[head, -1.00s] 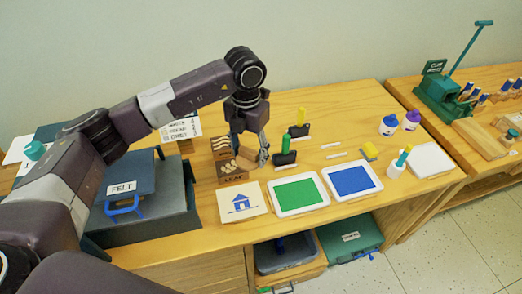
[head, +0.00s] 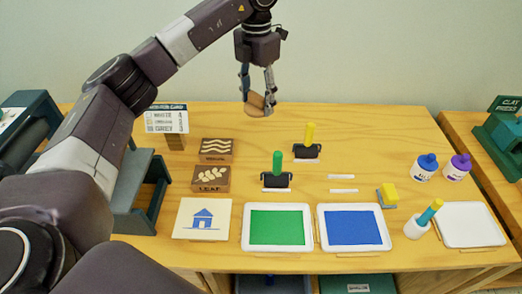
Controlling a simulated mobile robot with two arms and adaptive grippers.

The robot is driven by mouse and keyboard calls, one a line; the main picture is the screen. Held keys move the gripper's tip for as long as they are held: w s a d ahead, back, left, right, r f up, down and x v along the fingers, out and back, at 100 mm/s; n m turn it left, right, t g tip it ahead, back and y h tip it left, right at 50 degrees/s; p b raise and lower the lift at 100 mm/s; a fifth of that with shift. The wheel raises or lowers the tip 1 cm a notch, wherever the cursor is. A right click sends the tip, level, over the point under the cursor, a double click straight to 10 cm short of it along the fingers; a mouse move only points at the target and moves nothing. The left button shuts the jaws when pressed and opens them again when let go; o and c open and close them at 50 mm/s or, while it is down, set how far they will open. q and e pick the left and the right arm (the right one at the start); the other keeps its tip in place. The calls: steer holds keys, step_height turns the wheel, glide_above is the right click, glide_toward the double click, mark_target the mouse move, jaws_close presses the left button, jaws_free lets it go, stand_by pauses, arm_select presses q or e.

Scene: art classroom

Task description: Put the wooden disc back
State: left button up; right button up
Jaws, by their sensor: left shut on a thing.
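My left gripper (head: 257,96) is in the upper middle of the head view, pointing down. It is shut on a tan, rounded wooden piece, which looks like the wooden disc (head: 260,105). The disc appears at the table's back edge in the picture, seemingly held above the wood; the exact height is hard to tell. A wave-pattern wooden block (head: 214,148) and a LEAF block (head: 210,178) lie to its lower left. My right gripper is not in view.
A card on a stand (head: 167,119) is at the back left. Green (head: 277,164) and yellow (head: 310,133) handled rollers, green (head: 279,208) and blue (head: 353,228) trays, a house print (head: 203,218) and bottles (head: 426,168) occupy the table. The back right of the table is clear.

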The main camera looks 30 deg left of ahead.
arm_select(q)
steer(key=p, duration=0.2)
glide_above(258, 155)
step_height(258, 155, down, 12)
steer(key=shift+f, duration=0.7)
step_height(258, 155, down, 4)
steer(key=shift+f, duration=0.1)
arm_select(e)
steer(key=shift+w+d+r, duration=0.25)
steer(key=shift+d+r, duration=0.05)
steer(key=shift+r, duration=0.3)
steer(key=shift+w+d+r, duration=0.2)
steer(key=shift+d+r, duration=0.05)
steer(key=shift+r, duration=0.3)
arm_select(q)
steer(key=shift+f, duration=0.15)
steer(key=o, duration=1)
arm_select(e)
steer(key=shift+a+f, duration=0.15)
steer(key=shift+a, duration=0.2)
